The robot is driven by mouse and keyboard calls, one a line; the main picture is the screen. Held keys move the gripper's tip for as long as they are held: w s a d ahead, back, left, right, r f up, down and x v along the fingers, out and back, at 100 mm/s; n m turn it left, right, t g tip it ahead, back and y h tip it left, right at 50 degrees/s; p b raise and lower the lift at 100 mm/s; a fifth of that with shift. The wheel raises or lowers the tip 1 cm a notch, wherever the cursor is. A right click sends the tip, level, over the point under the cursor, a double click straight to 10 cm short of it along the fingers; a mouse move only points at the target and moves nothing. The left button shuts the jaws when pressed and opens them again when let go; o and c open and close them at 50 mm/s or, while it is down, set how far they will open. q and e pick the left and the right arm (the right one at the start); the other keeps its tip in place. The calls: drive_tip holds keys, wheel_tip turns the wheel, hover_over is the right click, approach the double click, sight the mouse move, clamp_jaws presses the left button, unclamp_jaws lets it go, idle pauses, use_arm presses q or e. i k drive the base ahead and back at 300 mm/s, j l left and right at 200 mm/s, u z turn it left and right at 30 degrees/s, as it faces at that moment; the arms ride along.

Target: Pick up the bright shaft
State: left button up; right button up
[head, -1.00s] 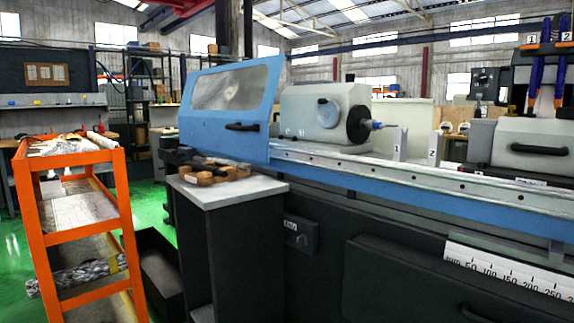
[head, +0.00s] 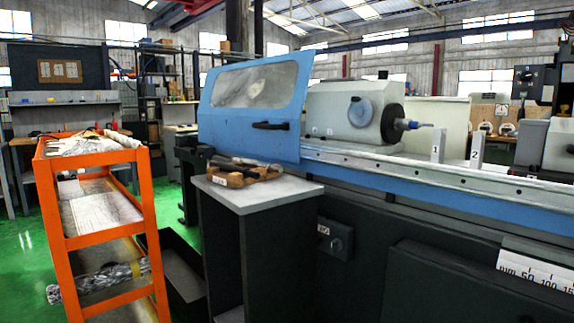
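A wooden rack (head: 233,181) sits on the pale top of the dark stand in front of the grinder, with a small white label on its front. Shaft-like grey pieces (head: 238,167) lie on the rack, side by side. They are small in the view, and I cannot tell for sure which of them is the bright shaft. Neither of my grippers is in view, and nothing is seen touching the rack.
The stand's top (head: 292,187) is bare to the right of the rack. An orange cart (head: 100,158) with papers and a foil-like bundle (head: 100,281) stands at left. The grinder's blue door (head: 250,105) is behind the stand. Green floor (head: 172,205) shows between cart and stand.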

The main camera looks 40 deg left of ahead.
sight(251, 163)
drive_tip(key=k+j+z, duration=0.2)
drive_tip(key=j, duration=0.15)
drive_tip(key=j+z, duration=0.15)
drive_tip(key=j, duration=0.25)
drive_tip(key=k+j+z, duration=0.2)
drive_tip(key=k+j, duration=0.1)
drive_tip(key=j, duration=0.3)
drive_tip(key=k+j+z, duration=0.1)
drive_tip(key=j, duration=0.3)
drive_tip(key=k+j, duration=0.15)
drive_tip(key=j, duration=0.2)
